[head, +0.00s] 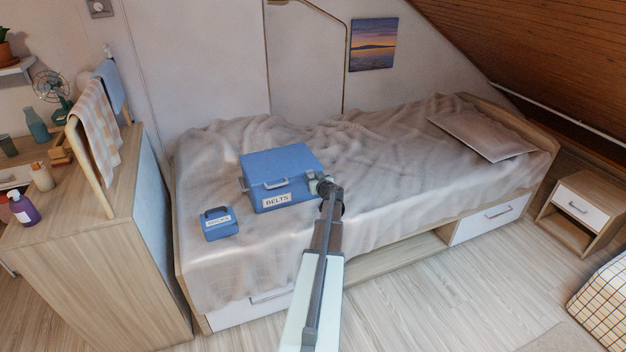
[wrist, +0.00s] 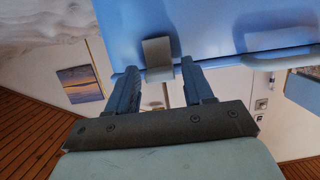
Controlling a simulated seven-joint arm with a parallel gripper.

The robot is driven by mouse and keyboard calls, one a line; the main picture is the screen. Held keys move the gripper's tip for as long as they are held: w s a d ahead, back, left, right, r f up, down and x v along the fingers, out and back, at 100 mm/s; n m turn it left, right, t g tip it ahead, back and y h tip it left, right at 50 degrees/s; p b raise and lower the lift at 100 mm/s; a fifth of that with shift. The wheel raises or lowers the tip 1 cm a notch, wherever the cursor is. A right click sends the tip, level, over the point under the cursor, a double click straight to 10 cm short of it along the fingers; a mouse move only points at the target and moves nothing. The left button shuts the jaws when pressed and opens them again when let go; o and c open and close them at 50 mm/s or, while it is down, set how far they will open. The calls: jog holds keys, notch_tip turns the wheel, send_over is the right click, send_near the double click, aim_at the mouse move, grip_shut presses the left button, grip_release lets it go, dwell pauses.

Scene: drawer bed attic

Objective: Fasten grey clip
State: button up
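A blue box (head: 280,172) labelled BELTS lies on the bed, its lid looking down. A grey handle (head: 268,184) is on its front, and a grey piece (head: 244,184) shows at its left side. My gripper (head: 322,184) is at the box's right front corner and hides what is there. In the wrist view the grey clip (wrist: 158,56) is a flat tab at the edge of the blue box (wrist: 205,28). My gripper (wrist: 160,70) has its two fingers apart, one on each side of the clip's lower end. I cannot tell whether they touch it or whether the clip is fastened.
A small blue case (head: 219,226) with a label and dark handle stands left of the box. The bed (head: 380,180) has a rumpled cover with free room to the right, and a pillow (head: 482,133) at the far end. A wooden dresser (head: 110,235) stands at left.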

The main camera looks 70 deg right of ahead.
jog(key=shift+o, duration=0.5)
jog(key=v, duration=1.3)
jog(key=shift+s+a+r, duration=0.15)
jog(key=shift+s+a, duration=0.1)
jog(key=shift+s, duration=0.05)
